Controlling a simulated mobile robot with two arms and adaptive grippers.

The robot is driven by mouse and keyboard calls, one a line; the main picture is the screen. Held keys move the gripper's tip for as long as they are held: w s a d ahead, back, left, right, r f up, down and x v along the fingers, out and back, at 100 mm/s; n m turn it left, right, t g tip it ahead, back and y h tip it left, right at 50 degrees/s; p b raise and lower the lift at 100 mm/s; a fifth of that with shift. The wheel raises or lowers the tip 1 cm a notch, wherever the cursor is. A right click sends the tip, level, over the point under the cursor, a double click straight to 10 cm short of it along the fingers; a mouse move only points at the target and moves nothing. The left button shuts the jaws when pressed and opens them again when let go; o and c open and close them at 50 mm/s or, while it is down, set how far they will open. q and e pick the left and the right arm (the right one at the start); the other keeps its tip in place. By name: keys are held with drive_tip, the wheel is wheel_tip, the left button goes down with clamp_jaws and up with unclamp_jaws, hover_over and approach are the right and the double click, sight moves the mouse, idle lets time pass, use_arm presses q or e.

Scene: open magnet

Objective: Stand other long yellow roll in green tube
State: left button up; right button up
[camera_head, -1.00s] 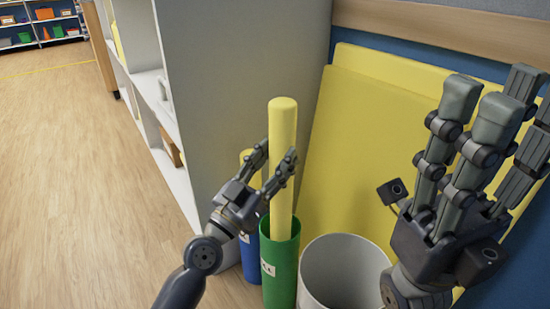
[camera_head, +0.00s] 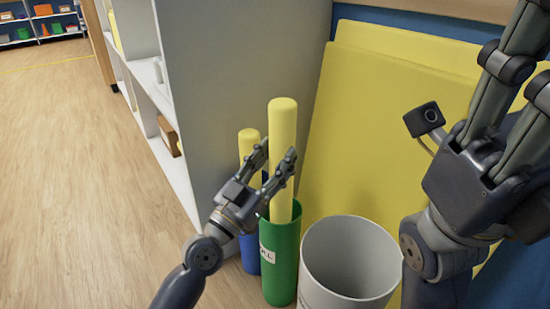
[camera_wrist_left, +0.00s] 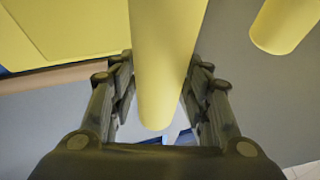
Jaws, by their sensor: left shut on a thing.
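A long yellow roll (camera_head: 283,118) stands nearly upright with its lower end inside the green tube (camera_head: 281,265). My left gripper (camera_head: 276,156) is shut on this roll above the tube's rim. In the left wrist view the roll (camera_wrist_left: 165,60) runs between the two fingers. A second yellow roll (camera_head: 249,142) stands just left and behind, in a blue tube (camera_head: 250,255), and it also shows in the left wrist view (camera_wrist_left: 286,25). My right gripper is raised at the upper right, apart from the rolls; its fingertips are cut off by the picture edge.
A white round bin (camera_head: 312,262) stands right of the green tube and looks empty. Large yellow panels (camera_head: 385,130) lean on the wall behind it. A grey cabinet side (camera_head: 235,80) rises behind the tubes. The wooden floor (camera_head: 75,190) at left is clear.

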use_arm(q)
drive_tip(key=o, duration=1.1)
drive_tip(key=shift+o, duration=0.2)
drive_tip(key=shift+s+a+f, duration=0.25)
drive_tip(key=shift+s, duration=0.05)
drive_tip(key=v, duration=1.1)
drive_tip(key=shift+s, duration=0.1)
